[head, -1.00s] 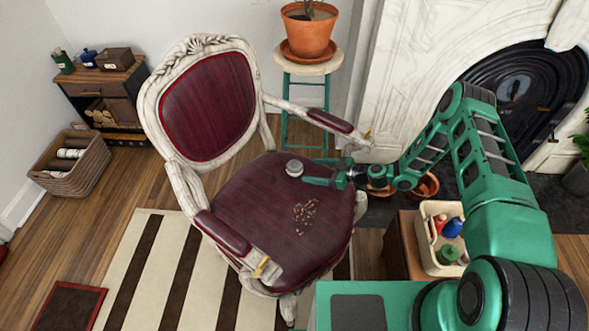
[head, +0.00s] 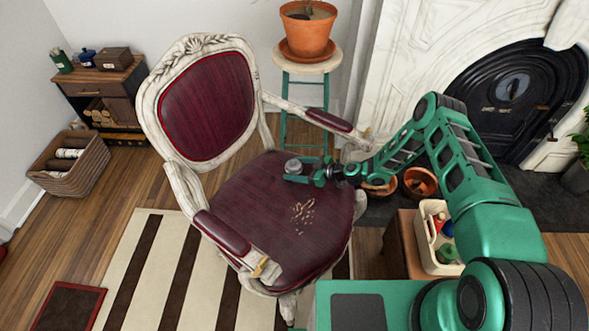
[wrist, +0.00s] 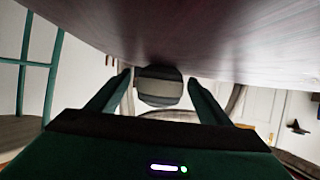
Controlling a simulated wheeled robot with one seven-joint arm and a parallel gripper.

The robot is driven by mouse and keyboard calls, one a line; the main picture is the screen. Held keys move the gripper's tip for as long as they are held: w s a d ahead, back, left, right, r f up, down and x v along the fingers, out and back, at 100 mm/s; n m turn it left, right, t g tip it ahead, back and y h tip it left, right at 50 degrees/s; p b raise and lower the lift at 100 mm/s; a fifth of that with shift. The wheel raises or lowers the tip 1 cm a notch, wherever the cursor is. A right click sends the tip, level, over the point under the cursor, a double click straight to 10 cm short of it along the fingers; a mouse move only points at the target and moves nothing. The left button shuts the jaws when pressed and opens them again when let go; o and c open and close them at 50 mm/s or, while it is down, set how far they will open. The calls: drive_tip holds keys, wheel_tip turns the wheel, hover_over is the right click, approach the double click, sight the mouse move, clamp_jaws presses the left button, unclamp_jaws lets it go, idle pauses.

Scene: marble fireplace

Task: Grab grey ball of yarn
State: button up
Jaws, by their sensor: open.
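The grey ball of yarn (head: 293,166) sits on the dark red seat (head: 255,215) of the carved armchair, towards its back right part. My gripper (head: 302,172) is low over the seat, reaching in from the right, and is open around the ball. In the wrist view, which looks upside down, the striped grey ball (wrist: 160,87) is between the two spread fingers, with small gaps on both sides. The far side of the ball is hidden.
The chair's right armrest (head: 330,121) is just behind my arm. Light crumbs (head: 302,214) lie on the seat. A green stool (head: 307,66) with a potted plant stands behind. A cream caddy (head: 432,253) with bottles is at the right, below my arm.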

drive_tip(key=c, duration=1.1)
drive_tip(key=shift+c, duration=0.2)
drive_tip(key=shift+r, duration=0.1)
